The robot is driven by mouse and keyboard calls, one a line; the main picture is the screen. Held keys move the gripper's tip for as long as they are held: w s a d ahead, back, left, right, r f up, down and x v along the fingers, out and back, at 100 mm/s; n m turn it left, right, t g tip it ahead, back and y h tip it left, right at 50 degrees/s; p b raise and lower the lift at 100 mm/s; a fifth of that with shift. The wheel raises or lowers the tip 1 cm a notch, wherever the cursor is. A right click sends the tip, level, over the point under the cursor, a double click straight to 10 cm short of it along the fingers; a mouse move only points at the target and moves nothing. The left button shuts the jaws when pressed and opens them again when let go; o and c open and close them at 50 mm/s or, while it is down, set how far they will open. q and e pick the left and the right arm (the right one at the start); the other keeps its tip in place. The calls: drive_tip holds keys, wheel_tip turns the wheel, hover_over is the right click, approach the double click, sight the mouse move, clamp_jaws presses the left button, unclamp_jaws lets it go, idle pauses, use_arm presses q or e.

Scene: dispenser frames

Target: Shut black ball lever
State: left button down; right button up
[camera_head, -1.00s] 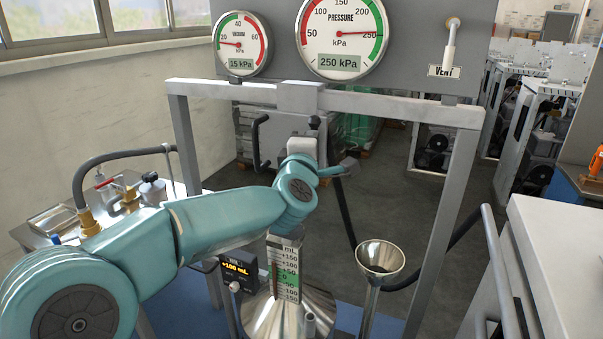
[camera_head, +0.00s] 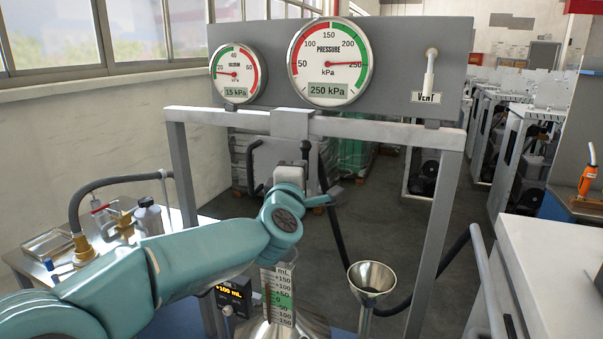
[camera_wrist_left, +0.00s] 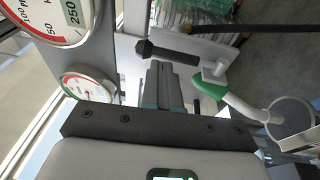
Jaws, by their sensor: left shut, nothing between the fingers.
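The black ball lever (camera_head: 305,149) stands upright at the grey block under the frame's crossbar, with its dark ball end on top. In the left wrist view the lever (camera_wrist_left: 172,52) lies across the picture, its ball end to the left. My left gripper (camera_wrist_left: 160,68) is shut and empty, its fingertips close to the lever's shaft. I cannot tell whether they touch it. In the head view my left wrist (camera_head: 284,215) hides the fingers and the lower part of the lever. My right gripper is not in view.
A grey frame (camera_head: 446,215) surrounds the dispenser. A metal funnel (camera_head: 372,277) stands at the right, with a black hose (camera_head: 458,250) beside it. A green-and-white handle (camera_wrist_left: 240,103) lies right of my fingers in the wrist view. Pressure (camera_head: 330,62) and vacuum (camera_head: 238,72) gauges hang above.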

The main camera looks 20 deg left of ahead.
use_arm(q)
drive_tip(key=r+b+v, duration=0.1)
drive_tip(key=b+v, duration=0.1)
drive_tip(key=v, duration=0.8)
drive_tip(key=shift+s, duration=0.15)
drive_tip(key=shift+s+d, duration=0.1)
